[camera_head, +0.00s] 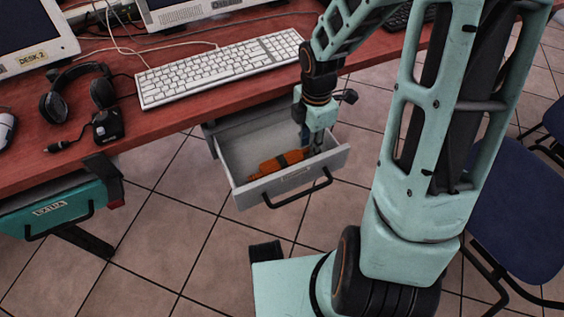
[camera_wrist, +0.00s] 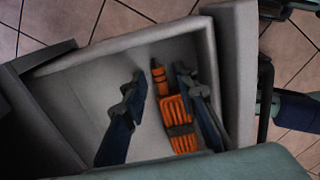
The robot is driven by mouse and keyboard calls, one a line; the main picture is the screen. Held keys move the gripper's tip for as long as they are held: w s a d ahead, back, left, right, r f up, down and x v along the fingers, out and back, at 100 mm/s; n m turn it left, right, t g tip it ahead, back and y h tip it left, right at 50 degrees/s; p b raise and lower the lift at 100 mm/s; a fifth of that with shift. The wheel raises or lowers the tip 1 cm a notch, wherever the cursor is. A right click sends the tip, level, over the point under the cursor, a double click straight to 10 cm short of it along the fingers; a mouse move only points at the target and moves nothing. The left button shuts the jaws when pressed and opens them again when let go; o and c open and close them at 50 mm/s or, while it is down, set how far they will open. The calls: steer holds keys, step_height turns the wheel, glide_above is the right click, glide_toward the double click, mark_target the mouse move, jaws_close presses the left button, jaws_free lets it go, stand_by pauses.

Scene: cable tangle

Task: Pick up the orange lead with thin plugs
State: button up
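The orange lead (camera_head: 268,166) lies bundled with a dark band in an open grey drawer (camera_head: 235,182). In the wrist view the lead (camera_wrist: 181,138) shows its folded strands, the band and a narrow orange end pointing to the far side. My gripper (camera_head: 306,142) reaches down into the drawer at the lead's right end in the head view. In the wrist view my gripper (camera_wrist: 160,75) is open, its two fingers apart. The lead lies between them, close to the right finger. I cannot tell the plugs' exact shape, and the near part of the lead is hidden.
The drawer walls stand close around my gripper. The red desk (camera_head: 180,108) above holds a white keyboard (camera_head: 220,68), a headset (camera_head: 75,90) and a black adapter (camera_head: 108,124). A teal drawer (camera_head: 60,208) is at left, a blue chair (camera_head: 515,205) at right.

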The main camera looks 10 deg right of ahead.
jaws_close()
steer(key=shift+r, duration=0.15)
